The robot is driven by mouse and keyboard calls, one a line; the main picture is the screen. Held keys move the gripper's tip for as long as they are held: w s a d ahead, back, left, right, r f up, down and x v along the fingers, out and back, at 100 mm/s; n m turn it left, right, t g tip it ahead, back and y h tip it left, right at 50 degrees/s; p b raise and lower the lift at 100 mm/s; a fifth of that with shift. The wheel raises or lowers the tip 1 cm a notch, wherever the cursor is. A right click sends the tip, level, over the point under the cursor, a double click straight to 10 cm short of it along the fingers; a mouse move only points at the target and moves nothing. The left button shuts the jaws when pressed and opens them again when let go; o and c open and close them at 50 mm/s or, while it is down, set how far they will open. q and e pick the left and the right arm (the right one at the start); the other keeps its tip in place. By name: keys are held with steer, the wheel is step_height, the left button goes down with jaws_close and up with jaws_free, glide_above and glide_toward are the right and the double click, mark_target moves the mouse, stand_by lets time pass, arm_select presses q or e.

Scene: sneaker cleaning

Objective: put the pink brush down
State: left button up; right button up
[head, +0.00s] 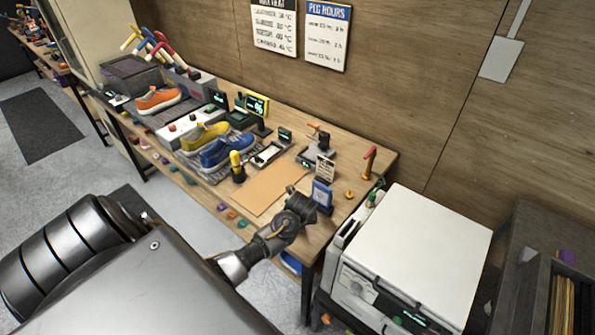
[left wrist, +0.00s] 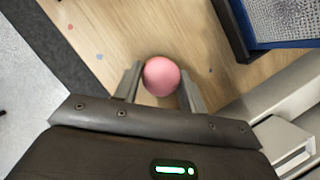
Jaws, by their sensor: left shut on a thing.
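The pink brush (left wrist: 161,76) shows in the left wrist view as a round pink end between the two fingers of my left gripper (left wrist: 160,88). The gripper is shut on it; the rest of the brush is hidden. Pale wood bench top lies beyond it; I cannot tell whether the brush touches the wood. In the head view my left gripper (head: 299,204) is over the front right part of the wooden bench (head: 345,200), and the brush cannot be made out there. My right gripper is not in view.
A tan mat (head: 266,190) lies left of my gripper. A blue-framed stand (head: 322,194) is close on its right, with a red-topped post (head: 369,162) behind. Blue (head: 223,153) and yellow (head: 205,137) sneakers stand further left. A white machine (head: 425,250) stands right of the bench.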

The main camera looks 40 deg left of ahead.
arm_select(q)
steer(key=shift+f, duration=0.15)
steer(key=shift+s+f, duration=0.1)
steer(key=o, duration=0.9)
steer(key=shift+f, duration=0.15)
steer(key=b+v, duration=0.3)
steer(key=v, duration=0.7)
steer(key=shift+s+r, duration=0.1)
steer(key=shift+r, duration=0.2)
